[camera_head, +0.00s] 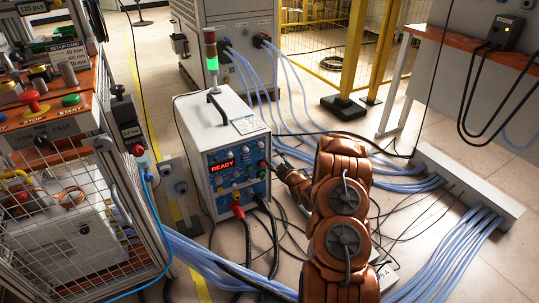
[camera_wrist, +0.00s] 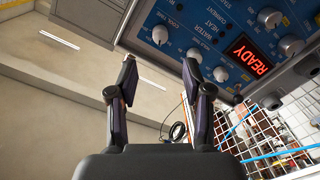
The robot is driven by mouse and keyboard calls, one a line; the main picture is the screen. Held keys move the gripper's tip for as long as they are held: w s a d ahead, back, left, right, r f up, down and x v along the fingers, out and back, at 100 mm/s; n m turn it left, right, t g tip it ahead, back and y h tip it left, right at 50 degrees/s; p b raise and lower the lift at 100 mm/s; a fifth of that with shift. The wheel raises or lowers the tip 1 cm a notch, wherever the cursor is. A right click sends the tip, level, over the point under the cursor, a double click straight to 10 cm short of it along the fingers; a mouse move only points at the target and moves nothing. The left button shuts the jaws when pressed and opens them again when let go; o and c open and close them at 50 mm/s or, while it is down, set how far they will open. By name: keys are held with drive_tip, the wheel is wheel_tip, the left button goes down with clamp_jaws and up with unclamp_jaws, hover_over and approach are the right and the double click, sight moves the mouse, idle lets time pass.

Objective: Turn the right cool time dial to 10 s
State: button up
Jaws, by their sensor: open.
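The heater (camera_head: 228,135) is a white box with a blue front panel and a lit red READY display (camera_head: 223,166). In the wrist view, the panel (camera_wrist: 205,25) shows tilted at the top, with its READY display (camera_wrist: 250,56). A pale round dial (camera_wrist: 160,35) sits at the panel's left end there, by small lettering that seems to read COOL; its setting is too small to read. My gripper (camera_wrist: 160,68) is open and empty, its fingertips below and apart from this dial.
Other dials (camera_wrist: 195,55) sit close by on the panel. Red and black cable plugs (camera_head: 238,210) stick out below it. Blue hoses (camera_head: 400,178) and loose cables cover the floor at right. A caged bench (camera_head: 70,225) stands at left.

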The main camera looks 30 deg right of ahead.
drive_tip(key=shift+s+a, duration=0.1)
drive_tip(key=shift+s, duration=1.3)
drive_tip(key=shift+r, duration=0.1)
drive_tip(key=s+a+r+m+g+p, duration=0.1)
drive_tip(key=a+r+g+p, duration=0.25)
drive_tip(key=r, duration=0.35)
drive_tip(key=s+a+r+g+p, duration=0.1)
drive_tip(key=a+r+g+p, duration=0.1)
drive_tip(key=r+p, duration=0.45)
drive_tip(key=a+r+m+g+p, duration=0.1)
drive_tip(key=a+r+g+p, duration=0.15)
drive_tip(key=r, duration=0.65)
drive_tip(key=s+a+r+m+g+p, duration=0.25)
drive_tip(key=s+a+r+p, duration=0.4)
drive_tip(key=s+r, duration=0.4)
drive_tip(key=s+a+r+m+g+p, duration=0.1)
drive_tip(key=s+a+r+g+p, duration=0.3)
drive_tip(key=s+a+r+p, duration=0.5)
drive_tip(key=s+a+r+g+p, duration=0.1)
drive_tip(key=s+a+r, duration=0.2)
drive_tip(key=s, duration=0.6)
drive_tip(key=s+a+r+g+p, duration=0.2)
drive_tip(key=s+r, duration=0.3)
drive_tip(key=s, duration=0.3)
drive_tip(key=s+a+r+g+y+p, duration=0.1)
drive_tip(key=s+a+r, duration=0.3)
drive_tip(key=s, duration=0.5)
drive_tip(key=shift+s+r+m+g, duration=0.3)
drive_tip(key=shift+m+g, duration=0.15)
drive_tip(key=shift+g, duration=0.1)
